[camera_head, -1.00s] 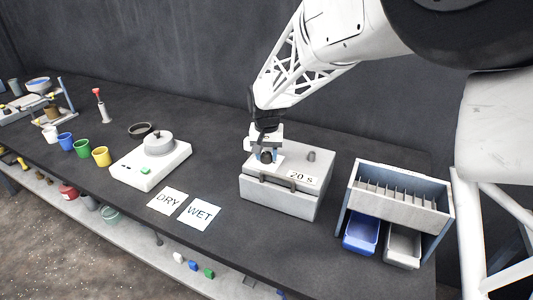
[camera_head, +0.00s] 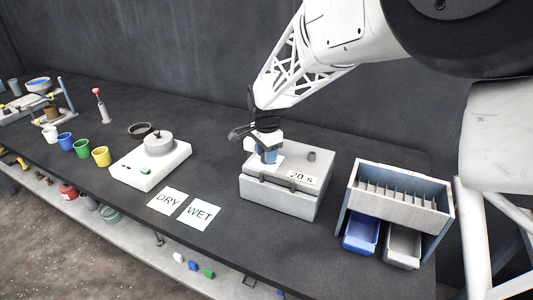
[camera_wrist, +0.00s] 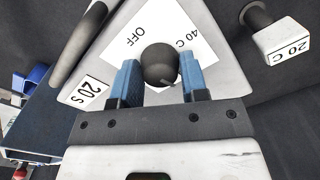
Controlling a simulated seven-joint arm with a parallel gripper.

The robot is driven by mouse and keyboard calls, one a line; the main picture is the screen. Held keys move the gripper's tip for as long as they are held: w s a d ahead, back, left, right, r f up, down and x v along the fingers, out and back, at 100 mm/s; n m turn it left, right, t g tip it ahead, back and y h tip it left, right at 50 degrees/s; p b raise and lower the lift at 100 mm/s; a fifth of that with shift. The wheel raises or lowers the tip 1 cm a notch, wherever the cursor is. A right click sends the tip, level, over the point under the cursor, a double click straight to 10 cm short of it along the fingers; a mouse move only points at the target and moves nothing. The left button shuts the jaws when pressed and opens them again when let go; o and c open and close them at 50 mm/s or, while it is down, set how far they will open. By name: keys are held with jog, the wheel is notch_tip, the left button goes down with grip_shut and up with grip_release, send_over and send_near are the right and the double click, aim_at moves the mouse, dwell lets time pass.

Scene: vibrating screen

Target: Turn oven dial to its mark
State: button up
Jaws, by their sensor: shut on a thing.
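The oven (camera_head: 290,205) is a grey-white box on the bench, with a "20 S" label (camera_head: 303,177) and a front handle. Its dial (camera_wrist: 160,65) is a dark round knob in the wrist view, on a white card (camera_wrist: 185,22) marked "OFF" and "40 C". My gripper (camera_wrist: 163,80) has its blue fingers on either side of the dial and is shut on it. In the head view, my gripper (camera_head: 267,156) is over the oven's top left and hides the dial. A short pale line shows on the dial's lower right edge; I cannot tell which mark it meets.
A rack with slots (camera_head: 400,195) and blue and grey bins stands to the right. DRY (camera_head: 168,200) and WET (camera_head: 200,214) cards lie to the left, beyond them a white device (camera_head: 150,172) and several cups. A "20 C" piece (camera_wrist: 288,42) shows in the wrist view.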

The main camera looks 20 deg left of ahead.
jog(key=shift+m, duration=1.2)
jog(key=o, duration=0.9)
jog(key=shift+r, duration=0.1)
jog(key=shift+r, duration=3.8)
